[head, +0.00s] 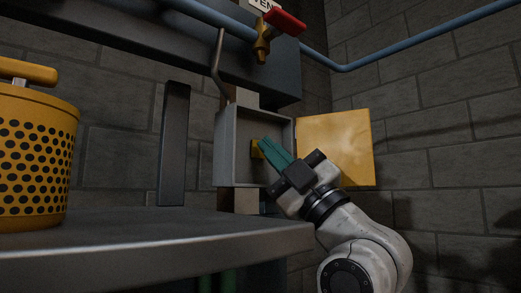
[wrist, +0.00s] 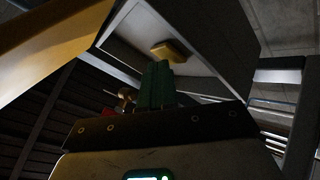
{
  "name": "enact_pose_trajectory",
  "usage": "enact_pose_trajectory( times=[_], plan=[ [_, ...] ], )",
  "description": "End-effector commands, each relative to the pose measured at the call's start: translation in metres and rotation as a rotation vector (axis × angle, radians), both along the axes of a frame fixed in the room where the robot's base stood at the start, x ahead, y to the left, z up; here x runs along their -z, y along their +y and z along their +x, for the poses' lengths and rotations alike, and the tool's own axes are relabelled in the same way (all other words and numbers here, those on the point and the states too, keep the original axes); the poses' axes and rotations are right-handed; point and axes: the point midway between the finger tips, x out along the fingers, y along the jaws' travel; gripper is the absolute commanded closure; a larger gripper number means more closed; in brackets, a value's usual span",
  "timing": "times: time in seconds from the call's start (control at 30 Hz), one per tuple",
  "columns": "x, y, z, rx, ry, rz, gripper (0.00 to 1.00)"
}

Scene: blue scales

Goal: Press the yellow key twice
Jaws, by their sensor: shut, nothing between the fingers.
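The yellow key (head: 256,149) is a small block on the back wall inside an open grey box (head: 229,145). In the wrist view the yellow key (wrist: 170,51) shows just beyond my fingertips. My gripper (head: 263,145) has green fingers, shut together and empty, with their tips at the key in the head view. It also shows in the wrist view (wrist: 157,68). The fingers partly hide the key in the head view. I cannot tell whether the tips touch it.
The box's yellow door (head: 336,149) stands open to the right, close beside my gripper. A grey metal table (head: 150,228) carries a perforated yellow container (head: 35,160) at the left. A red-handled valve (head: 284,22) and a blue pipe (head: 430,45) are above.

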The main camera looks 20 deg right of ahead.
Motion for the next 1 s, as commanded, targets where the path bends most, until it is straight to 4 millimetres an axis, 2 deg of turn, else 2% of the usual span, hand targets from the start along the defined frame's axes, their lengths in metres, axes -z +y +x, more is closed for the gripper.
enact_pose_trajectory(
  times=[0.3, 0.67, 1.0],
  plan=[
    [0.001, -0.004, -0.013, 0.001, 0.0, -0.001, 1.0],
    [0.001, -0.005, -0.016, 0.001, -0.001, -0.001, 1.0],
    [0.001, -0.014, -0.044, 0.001, -0.001, -0.002, 1.0]
  ],
)
